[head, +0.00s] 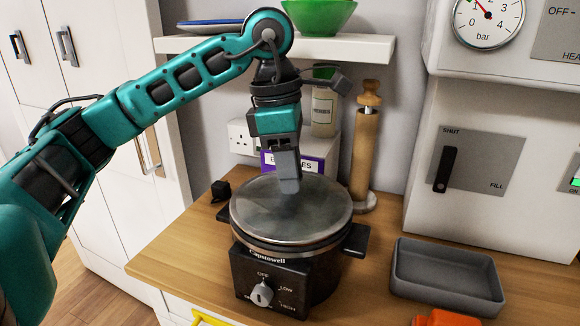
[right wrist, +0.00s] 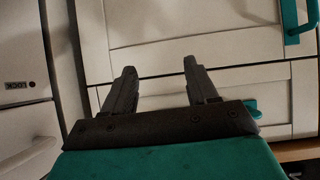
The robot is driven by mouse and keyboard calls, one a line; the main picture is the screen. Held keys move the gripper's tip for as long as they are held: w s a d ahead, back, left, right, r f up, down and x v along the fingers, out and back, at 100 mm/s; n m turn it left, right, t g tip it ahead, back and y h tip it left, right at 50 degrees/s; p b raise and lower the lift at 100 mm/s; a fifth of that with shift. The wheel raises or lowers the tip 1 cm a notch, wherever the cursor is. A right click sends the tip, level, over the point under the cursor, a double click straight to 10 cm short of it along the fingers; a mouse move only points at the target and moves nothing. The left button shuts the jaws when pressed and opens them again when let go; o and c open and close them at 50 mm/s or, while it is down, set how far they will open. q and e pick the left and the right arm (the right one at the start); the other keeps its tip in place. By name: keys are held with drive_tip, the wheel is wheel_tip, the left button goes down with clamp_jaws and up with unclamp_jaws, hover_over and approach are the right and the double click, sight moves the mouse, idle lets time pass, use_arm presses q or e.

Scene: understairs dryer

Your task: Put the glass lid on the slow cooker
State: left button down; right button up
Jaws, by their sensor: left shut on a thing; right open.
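The slow cooker (head: 270,275) stands on the wooden counter, its black front carrying a dial marked OFF, LOW and HIGH. The round glass lid (head: 260,217) lies over the cooker's top, looking level and roughly centred; whether its rim is fully seated all round I cannot tell. My left gripper (head: 289,186) points down at the middle of the lid, shut, with its fingers hiding the lid's knob. My right gripper (right wrist: 160,80) is open and empty in the right wrist view, in front of pale cabinet fronts, away from the cooker.
A grey tray (head: 447,287) sits right of the cooker, with an orange item (head: 446,318) at the front edge. A shelf (head: 340,48) with a green bowl (head: 318,14) hangs above.

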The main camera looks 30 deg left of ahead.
idle(0.4)
use_arm(q)
drive_tip(key=shift+c, duration=0.8)
unclamp_jaws()
drive_tip(key=shift+r, duration=0.1)
drive_tip(key=shift+r+p, duration=2.85)
drive_tip(key=shift+r, duration=0.6)
clamp_jaws()
